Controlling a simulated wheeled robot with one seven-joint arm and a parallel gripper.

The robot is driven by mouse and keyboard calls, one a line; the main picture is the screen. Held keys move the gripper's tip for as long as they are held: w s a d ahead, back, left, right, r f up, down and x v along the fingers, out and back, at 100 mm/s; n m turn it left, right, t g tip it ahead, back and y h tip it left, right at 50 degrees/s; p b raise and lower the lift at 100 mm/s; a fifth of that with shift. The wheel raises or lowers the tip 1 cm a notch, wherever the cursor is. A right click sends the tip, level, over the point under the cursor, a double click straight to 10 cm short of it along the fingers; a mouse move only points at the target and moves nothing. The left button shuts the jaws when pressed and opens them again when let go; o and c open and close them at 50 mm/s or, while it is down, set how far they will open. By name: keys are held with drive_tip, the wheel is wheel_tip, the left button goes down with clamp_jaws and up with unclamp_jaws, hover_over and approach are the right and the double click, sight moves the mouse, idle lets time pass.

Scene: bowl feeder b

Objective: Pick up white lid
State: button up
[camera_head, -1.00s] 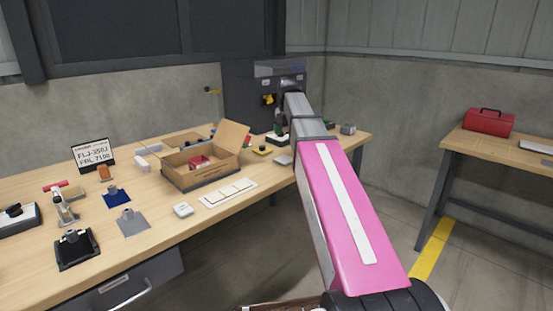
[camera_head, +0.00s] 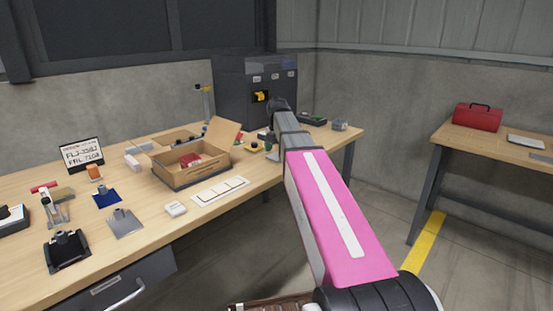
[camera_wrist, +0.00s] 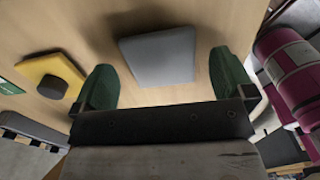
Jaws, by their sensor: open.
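A pale grey-white flat square piece, which looks like the white lid (camera_wrist: 158,57), lies on the wooden table in the wrist view. My gripper (camera_wrist: 165,80) is open, with one green fingertip on each side of the lid's near part. The lid reaches forward past the fingertips, and a gap shows between it and each finger. Whether the fingers are down at its height I cannot tell.
A yellow piece with a dark knob (camera_wrist: 52,80) lies left of the left finger. On the workbench (camera_head: 150,225) stand an open cardboard box (camera_head: 190,178), a white tiled strip (camera_head: 220,191) and a small white block (camera_head: 175,208). A dark machine (camera_head: 245,95) stands behind.

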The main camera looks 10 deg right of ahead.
drive_tip(key=shift+f, duration=0.75)
drive_tip(key=c, duration=0.9)
